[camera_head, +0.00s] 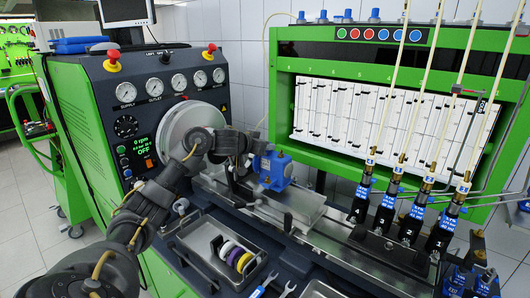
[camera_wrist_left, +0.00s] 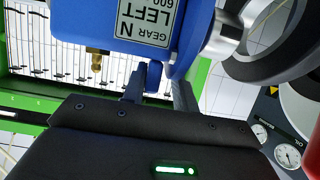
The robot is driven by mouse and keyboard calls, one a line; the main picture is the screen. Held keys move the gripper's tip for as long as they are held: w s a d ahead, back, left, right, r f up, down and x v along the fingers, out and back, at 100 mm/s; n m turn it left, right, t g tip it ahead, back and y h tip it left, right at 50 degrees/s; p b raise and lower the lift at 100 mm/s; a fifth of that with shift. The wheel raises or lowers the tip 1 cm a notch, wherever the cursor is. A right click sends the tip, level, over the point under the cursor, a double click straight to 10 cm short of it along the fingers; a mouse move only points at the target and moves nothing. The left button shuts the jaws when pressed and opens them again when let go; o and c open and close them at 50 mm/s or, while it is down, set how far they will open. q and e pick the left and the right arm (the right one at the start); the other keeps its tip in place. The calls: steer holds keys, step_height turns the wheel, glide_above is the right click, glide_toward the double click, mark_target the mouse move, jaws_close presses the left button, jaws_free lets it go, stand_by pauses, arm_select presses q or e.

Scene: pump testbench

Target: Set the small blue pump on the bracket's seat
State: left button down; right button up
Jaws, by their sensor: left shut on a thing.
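The small blue pump (camera_head: 273,170) is above the bench rail in the middle of the head view. In the left wrist view the pump (camera_wrist_left: 130,28) fills the top, with a label reading "LEFT" and a brass fitting below it. My left gripper (camera_head: 254,153) is shut on the pump; its fingers (camera_wrist_left: 160,90) close on a blue part of it. A metal end of the pump points at a dark ring (camera_wrist_left: 265,62) at the right. The bracket and its seat are hard to make out behind my arm and the pump. My right gripper is not in view.
A metal block (camera_head: 292,206) lies on the rail just right of the pump. Several upright injectors (camera_head: 410,217) with hoses stand farther right. A tray (camera_head: 197,238) with coloured rings is in front. The control panel with a round disc (camera_head: 184,124) stands at the left.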

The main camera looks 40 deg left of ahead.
arm_select(q)
step_height(320, 180, down, 2)
steer(key=shift+f, duration=0.1)
steer(key=c, duration=1.5)
jaws_free()
steer(key=shift+f, duration=0.15)
steer(key=o, duration=0.4)
steer(key=b+v, duration=0.1)
steer(key=v, duration=1.1)
